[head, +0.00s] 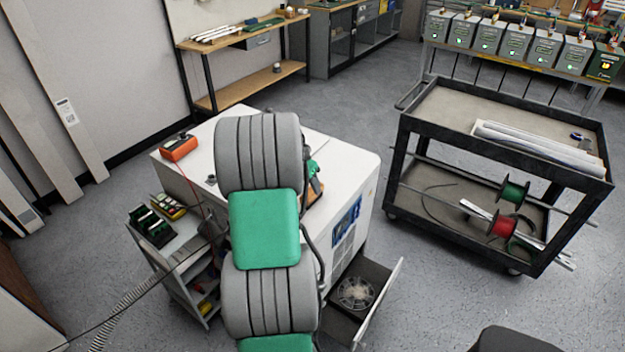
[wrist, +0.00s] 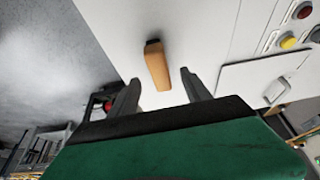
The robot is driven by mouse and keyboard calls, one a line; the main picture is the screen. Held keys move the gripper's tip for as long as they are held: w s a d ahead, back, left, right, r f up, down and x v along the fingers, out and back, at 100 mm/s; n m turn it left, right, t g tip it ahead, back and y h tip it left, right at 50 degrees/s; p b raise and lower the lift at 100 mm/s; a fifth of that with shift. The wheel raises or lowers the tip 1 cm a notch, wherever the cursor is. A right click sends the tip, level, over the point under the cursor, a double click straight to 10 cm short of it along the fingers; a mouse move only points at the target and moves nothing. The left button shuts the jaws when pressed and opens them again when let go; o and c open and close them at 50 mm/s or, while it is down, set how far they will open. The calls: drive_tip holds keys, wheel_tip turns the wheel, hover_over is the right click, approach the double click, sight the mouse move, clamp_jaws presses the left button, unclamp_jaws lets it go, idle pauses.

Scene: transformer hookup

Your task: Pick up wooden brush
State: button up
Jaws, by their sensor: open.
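The wooden brush (wrist: 157,66), a tan block with a dark end, lies on the white top of the cabinet in the wrist view. My gripper (wrist: 159,77) is open and empty, its two dark fingers apart. In the picture the brush appears between and just beyond the fingertips, with its dark end pointing away; I cannot tell the height gap. In the head view my grey and green arm covers most of that spot; a small brownish piece, likely the brush (head: 314,191), shows at the arm's right edge.
The white cabinet (head: 345,158) has an open drawer (head: 375,310) with a reel in it. An orange device (head: 179,147) sits on its far left corner. A small side cart (head: 185,262) stands left. A black cart (head: 440,130) stands right, with open floor between.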

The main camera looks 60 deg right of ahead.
sight(311, 191)
drive_tip(key=p+x, duration=0.2)
drive_tip(key=x, duration=0.5)
drive_tip(key=shift+s+d+f, duration=0.1)
clamp_jaws()
idle(0.3)
